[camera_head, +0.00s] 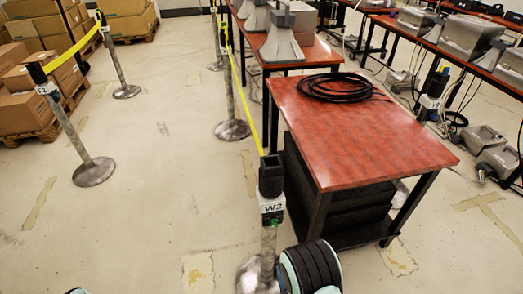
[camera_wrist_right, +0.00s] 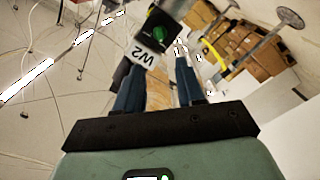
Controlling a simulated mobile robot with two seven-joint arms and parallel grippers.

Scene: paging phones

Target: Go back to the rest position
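The W2 post (camera_head: 268,240) stands at the bottom middle of the head view. It carries a black box (camera_head: 270,177) above a grey unit with a W2 label (camera_head: 273,207) and a small green part. In the right wrist view the W2 label (camera_wrist_right: 143,58) and round green button (camera_wrist_right: 158,33) appear close and tilted. My right gripper (camera_wrist_right: 159,90) shows two blue fingers standing apart, with nothing visible held between them. The W2 unit is just beyond the fingers; I cannot tell whether they touch. My left gripper is not in view.
A red-topped table (camera_head: 350,130) with a coiled black cable (camera_head: 337,87) stands right of the post. A yellow belt (camera_head: 240,85) runs back from it. Another post (camera_head: 72,140) and stacked boxes (camera_head: 35,92) are at left. The floor (camera_head: 130,215) between is clear.

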